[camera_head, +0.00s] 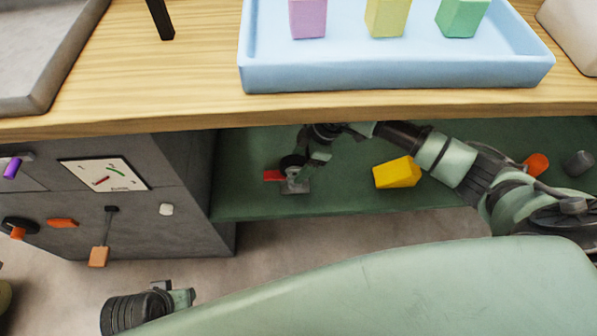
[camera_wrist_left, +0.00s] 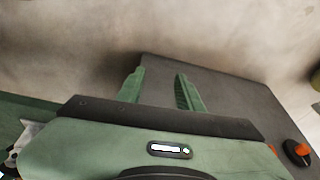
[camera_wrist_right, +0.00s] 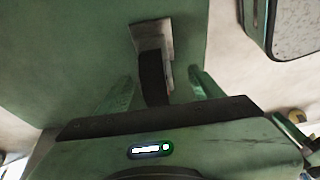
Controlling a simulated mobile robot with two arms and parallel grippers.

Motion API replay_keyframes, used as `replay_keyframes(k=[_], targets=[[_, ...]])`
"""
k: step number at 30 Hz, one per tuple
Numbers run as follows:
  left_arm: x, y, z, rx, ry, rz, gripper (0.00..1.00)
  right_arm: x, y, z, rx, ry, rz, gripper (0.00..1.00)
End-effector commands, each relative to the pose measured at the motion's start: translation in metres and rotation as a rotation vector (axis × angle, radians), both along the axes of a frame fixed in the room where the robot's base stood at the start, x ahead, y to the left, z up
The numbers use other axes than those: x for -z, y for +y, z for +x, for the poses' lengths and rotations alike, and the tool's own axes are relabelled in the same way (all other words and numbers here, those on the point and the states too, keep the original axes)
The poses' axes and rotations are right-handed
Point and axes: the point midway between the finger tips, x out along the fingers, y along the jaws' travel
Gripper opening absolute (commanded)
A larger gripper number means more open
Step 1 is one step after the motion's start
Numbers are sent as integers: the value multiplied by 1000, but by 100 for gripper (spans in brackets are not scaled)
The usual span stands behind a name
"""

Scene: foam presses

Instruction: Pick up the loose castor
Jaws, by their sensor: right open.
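The loose castor (camera_head: 297,186) is on the green shelf under the worktop, with a grey plate, a dark wheel and a red part. My right gripper (camera_head: 306,165) reaches in from the right and is right at the castor. In the right wrist view the castor's plate (camera_wrist_right: 158,38) lies just beyond the fingertips, and its dark wheel reaches back between the open fingers (camera_wrist_right: 162,85). Gaps seem to show on both sides of the wheel; contact cannot be told. My left gripper (camera_wrist_left: 160,85) is open and empty, over the floor in front of the grey cabinet.
A yellow block (camera_head: 397,173) sits on the green shelf (camera_head: 240,185) below my right arm. An orange piece (camera_head: 536,164) and a dark grey piece (camera_head: 578,164) are farther right. The worktop edge (camera_head: 190,122) overhangs the shelf. The grey cabinet (camera_head: 150,215) bounds it on the left.

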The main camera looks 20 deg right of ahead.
Motion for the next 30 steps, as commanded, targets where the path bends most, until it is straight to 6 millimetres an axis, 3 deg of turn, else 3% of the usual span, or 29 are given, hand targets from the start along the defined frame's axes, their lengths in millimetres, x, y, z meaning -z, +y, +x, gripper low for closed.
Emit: replay_keyframes(k=[7, 13, 18, 26, 30], targets=[[-19, 1, -3, -1, -12, 0, 36, 17, 7, 4, 0, 2, 1, 67], [-49, 3, -11, -3, -28, -1, 36, 36, 16, 12, 0, 0, 1, 67], [-50, 3, -14, -3, -29, -1, 36, 53, 22, 13, 0, 1, 0, 67], [-52, 3, -14, -4, -30, 0, 36, 54, 23, 13, 0, 0, 0, 67], [-52, 3, -14, -4, -30, 0, 36, 54, 23, 13, 0, 0, -1, 31]])
